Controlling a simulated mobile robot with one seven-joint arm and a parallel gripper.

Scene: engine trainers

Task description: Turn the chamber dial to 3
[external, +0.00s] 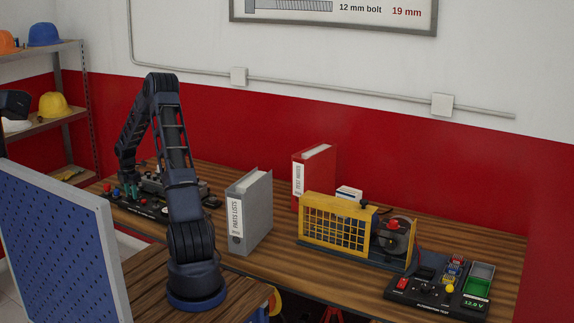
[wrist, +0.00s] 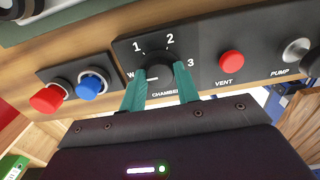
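The chamber dial (wrist: 158,64) is a black knob on a dark panel in the wrist view, with the marks W, 1, 2 and 3 around it and the word CHAMBER below. A short white line shows low on the knob; where it points is hard to tell. The two teal fingers of my gripper (wrist: 161,82) stand apart, one at each side of the knob. I cannot tell whether they touch it. In the external view my gripper (external: 131,189) is small, over the black panel unit at the left of the bench; the dial cannot be made out there.
Beside the dial are a red VENT button (wrist: 231,62), a silver PUMP knob (wrist: 296,51), a red connector (wrist: 48,98) and a blue connector (wrist: 91,85). On the bench, a grey binder (external: 250,213) stands right of my arm, with a yellow-caged machine (external: 338,225) farther right.

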